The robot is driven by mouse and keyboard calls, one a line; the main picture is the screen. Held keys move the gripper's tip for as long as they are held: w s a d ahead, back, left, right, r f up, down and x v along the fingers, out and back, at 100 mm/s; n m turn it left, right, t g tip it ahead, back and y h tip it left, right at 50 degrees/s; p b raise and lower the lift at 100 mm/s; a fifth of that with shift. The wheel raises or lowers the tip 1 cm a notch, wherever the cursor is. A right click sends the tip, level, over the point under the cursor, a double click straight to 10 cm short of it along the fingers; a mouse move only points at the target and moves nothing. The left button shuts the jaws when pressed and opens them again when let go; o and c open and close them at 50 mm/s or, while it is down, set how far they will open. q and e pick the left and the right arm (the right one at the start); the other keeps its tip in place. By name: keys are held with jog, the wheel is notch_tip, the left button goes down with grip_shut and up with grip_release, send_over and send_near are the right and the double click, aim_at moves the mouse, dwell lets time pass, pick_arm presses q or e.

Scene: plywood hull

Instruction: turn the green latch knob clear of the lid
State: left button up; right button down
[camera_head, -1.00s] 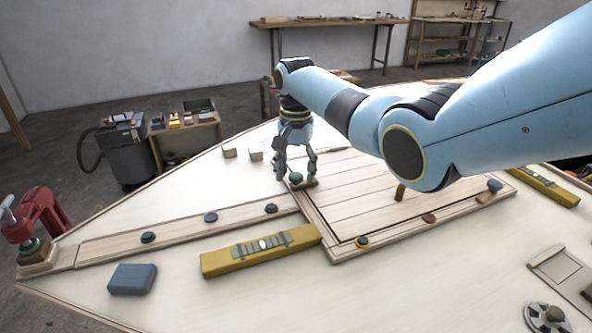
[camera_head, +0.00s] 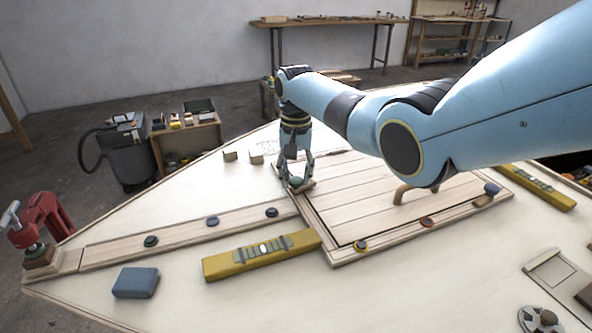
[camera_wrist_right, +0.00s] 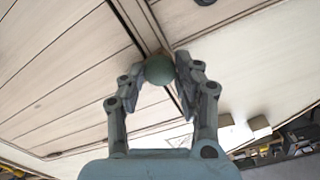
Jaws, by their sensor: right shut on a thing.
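The green latch knob (camera_head: 296,181) sits at the far left corner of the plank lid (camera_head: 350,210). In the right wrist view the knob (camera_wrist_right: 159,69) is a round green ball between the two fingers. My right gripper (camera_head: 295,178) points down over that corner and is shut on the knob; its fingers also show in the right wrist view (camera_wrist_right: 157,75). The latch piece under the knob is mostly hidden by the fingers, so I cannot tell its angle to the lid. My left gripper is not in view.
A yellow level (camera_head: 225,265) and a blue block (camera_head: 135,282) lie on the deck in front. A red clamp (camera_head: 42,222) grips the left tip. A wooden handle (camera_head: 402,193) stands on the lid. Small wooden blocks (camera_head: 256,157) lie behind the gripper.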

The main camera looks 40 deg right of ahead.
aim_at(296, 179)
jog(key=n+p, duration=0.1)
jog(key=n, duration=0.2)
jog(key=shift+r+n+p, duration=0.15)
jog(key=shift+n+p, duration=0.2)
jog(key=shift+n, duration=0.05)
jog(key=n+p, duration=0.1)
jog(key=n, duration=0.3)
jog(key=n+p, duration=0.1)
jog(key=n, duration=0.4)
jog(key=shift+w, duration=0.1)
jog(key=shift+n, duration=2.2)
jog(key=c, duration=0.9)
grip_release()
jog(key=shift+c, duration=0.2)
notch_tip(296, 179, up, 12)
